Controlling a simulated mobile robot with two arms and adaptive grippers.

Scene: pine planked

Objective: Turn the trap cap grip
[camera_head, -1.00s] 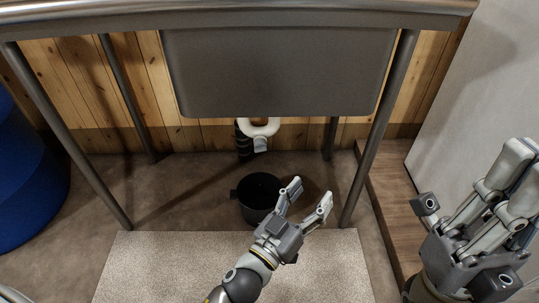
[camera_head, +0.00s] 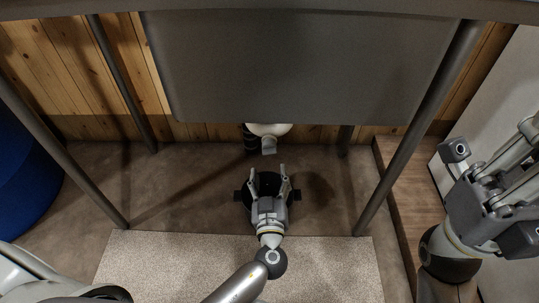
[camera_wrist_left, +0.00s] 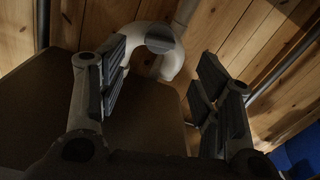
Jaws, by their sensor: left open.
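The white curved trap pipe (camera_head: 270,129) hangs under the sink in the head view. The grey trap cap grip (camera_head: 269,146) points down from its bottom. In the left wrist view the trap bend (camera_wrist_left: 172,62) shows beyond the fingers, with a grey part (camera_wrist_left: 160,45) on it that looks like the cap grip. My left gripper (camera_head: 268,170) is open and empty. Its fingers point toward the trap, and the cap grip appears just beyond the fingertips, apart from them. My right gripper (camera_head: 508,160) is at the right edge, partly cut off, far from the trap.
The grey sink basin (camera_head: 300,70) hangs above, with metal legs (camera_head: 420,120) at the sides. A speckled mat (camera_head: 150,262) lies in front. A blue barrel (camera_head: 25,175) stands left.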

